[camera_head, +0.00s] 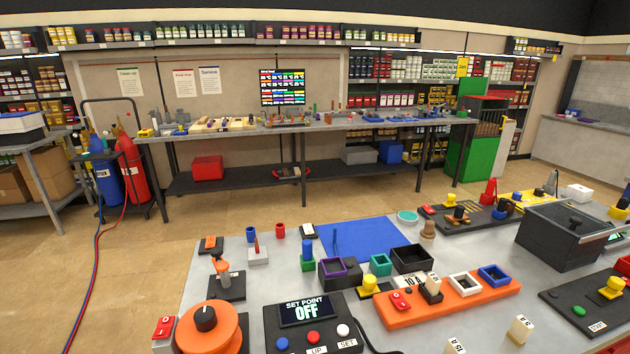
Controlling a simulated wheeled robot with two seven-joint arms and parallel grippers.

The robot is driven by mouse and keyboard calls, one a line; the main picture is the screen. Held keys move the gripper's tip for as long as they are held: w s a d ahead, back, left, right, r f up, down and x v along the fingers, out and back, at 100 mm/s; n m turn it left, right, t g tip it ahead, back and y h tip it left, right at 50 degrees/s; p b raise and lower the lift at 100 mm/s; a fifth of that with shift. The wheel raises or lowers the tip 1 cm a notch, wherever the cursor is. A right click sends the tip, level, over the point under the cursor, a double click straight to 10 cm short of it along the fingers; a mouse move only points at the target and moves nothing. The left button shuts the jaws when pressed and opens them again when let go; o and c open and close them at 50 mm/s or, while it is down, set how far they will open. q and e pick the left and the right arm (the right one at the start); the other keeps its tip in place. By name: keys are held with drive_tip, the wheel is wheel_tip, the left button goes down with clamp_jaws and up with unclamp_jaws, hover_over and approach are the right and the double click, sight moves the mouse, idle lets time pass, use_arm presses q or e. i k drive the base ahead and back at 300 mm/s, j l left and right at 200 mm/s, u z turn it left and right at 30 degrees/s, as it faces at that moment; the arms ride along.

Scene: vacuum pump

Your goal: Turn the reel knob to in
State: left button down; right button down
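A round orange reel (192,338) stands at the near left corner of the grey worktable, partly cut off by the bottom edge of the view. A black knob (205,318) with a pale pointer mark sits on top of it. I take this as the reel knob; no "in" label is readable. A red rocker switch (163,328) is just left of the reel. Neither of my grippers is in view, and nothing touches the knob.
Right of the reel stands a black set-point box (307,318) reading OFF. Behind the reel is a dark block with an orange-and-grey upright part (223,274). An orange board (450,300) and several coloured bins lie further right. Floor is free left of the table.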

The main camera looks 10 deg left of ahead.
sight(205, 318)
drive_tip(key=k+j+u, duration=0.1)
drive_tip(key=u, duration=0.2)
drive_tip(key=j+u, duration=0.35)
drive_tip(key=k+l+u, duration=0.15)
drive_tip(key=k+u, duration=0.3)
drive_tip(key=i, duration=0.1)
